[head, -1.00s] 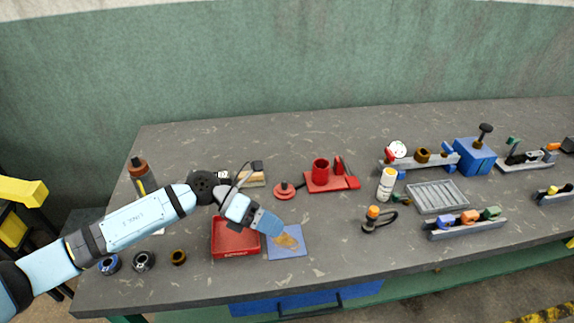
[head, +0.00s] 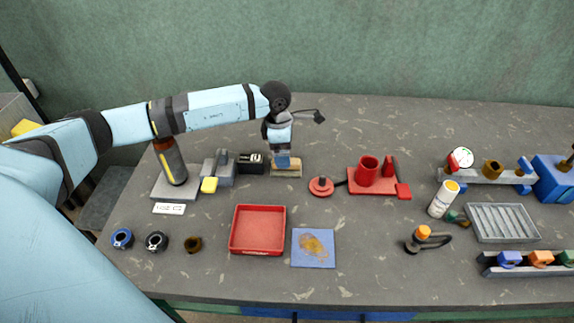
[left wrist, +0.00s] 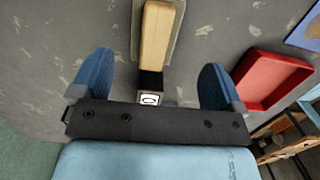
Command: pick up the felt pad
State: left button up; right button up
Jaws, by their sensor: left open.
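A wooden-topped block with a grey edge (head: 288,173), the likeliest felt pad, lies at the back of the workbench, left of the middle. It also shows in the left wrist view (left wrist: 156,35) as a long tan bar on a grey strip. My left gripper (head: 283,160) points down over this block and hides part of it. In the left wrist view its two blue fingers (left wrist: 155,82) are wide apart, with the bar lying ahead between them. The fingers hold nothing. My right gripper is not in view.
A black box with a white label (head: 251,163) stands close beside the block. A red tray (head: 258,207) and a stained blue mat (head: 327,260) lie in front. A red stand (head: 385,187) is to the right. The bench behind the block is clear.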

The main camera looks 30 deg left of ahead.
pick_arm(q)
jog(key=shift+w+d+f+p, duration=0.1)
jog(key=shift+w+f+p, duration=0.15)
jog(key=shift+f, duration=1.3)
jog(key=shift+w+f+p, duration=0.1)
jog(key=shift+w+f, duration=0.1)
jog(key=shift+f, duration=1.35)
jog(key=shift+c, duration=0.4)
jog(key=c, duration=1)
